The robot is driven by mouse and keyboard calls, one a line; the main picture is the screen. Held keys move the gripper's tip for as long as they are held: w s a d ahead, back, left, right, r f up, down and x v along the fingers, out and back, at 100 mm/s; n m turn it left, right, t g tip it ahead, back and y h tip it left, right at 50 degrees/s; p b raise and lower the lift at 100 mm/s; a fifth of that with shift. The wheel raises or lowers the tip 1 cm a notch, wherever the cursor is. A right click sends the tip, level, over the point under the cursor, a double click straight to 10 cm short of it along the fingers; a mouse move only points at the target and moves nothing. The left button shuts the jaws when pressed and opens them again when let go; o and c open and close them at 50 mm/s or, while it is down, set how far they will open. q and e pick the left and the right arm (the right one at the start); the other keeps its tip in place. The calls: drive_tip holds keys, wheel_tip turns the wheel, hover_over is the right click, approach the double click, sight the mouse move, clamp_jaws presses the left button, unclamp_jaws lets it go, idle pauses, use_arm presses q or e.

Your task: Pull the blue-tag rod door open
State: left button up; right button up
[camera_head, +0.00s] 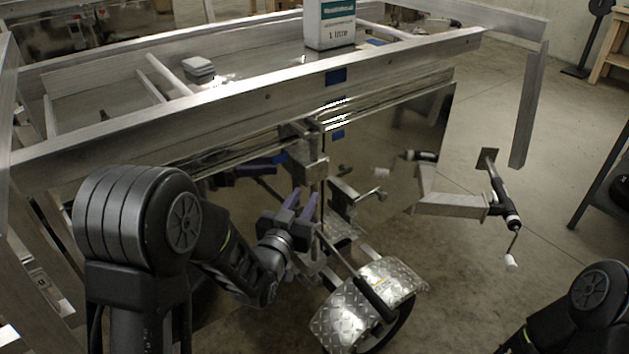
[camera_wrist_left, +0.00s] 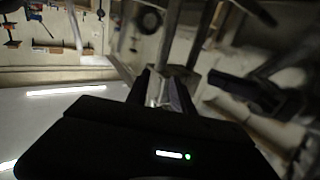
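The trailer has a shiny, mirror-like panel (camera_head: 402,128) on its facing side, which looks like the door. One blue tag (camera_head: 336,76) is on the rail above it and another (camera_head: 337,133) is lower, beside the upright rod and latch fittings (camera_head: 310,165). My left gripper (camera_head: 300,203) is just left of the upright rod, its two bluish fingers pointing up and apart. In the left wrist view the fingers (camera_wrist_left: 162,92) are also apart, with a pale, blurred shape seen between them. I cannot tell whether they touch the rod. My right gripper is out of view.
A white one-litre container (camera_head: 329,24) and a small grey block (camera_head: 199,69) are on the trailer. A chequer-plate mudguard (camera_head: 369,303) and wheel are below my gripper. A crank-handled jack (camera_head: 503,196) sticks out at right.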

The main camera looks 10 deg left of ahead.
sight(313, 184)
use_arm(q)
drive_tip(key=w, duration=0.5)
drive_tip(key=w+p, duration=0.1)
drive_tip(key=w, duration=0.1)
drive_tip(key=shift+w+d, duration=0.25)
drive_tip(key=shift+d, duration=0.15)
drive_tip(key=shift+c, duration=0.3)
clamp_jaws()
idle(0.7)
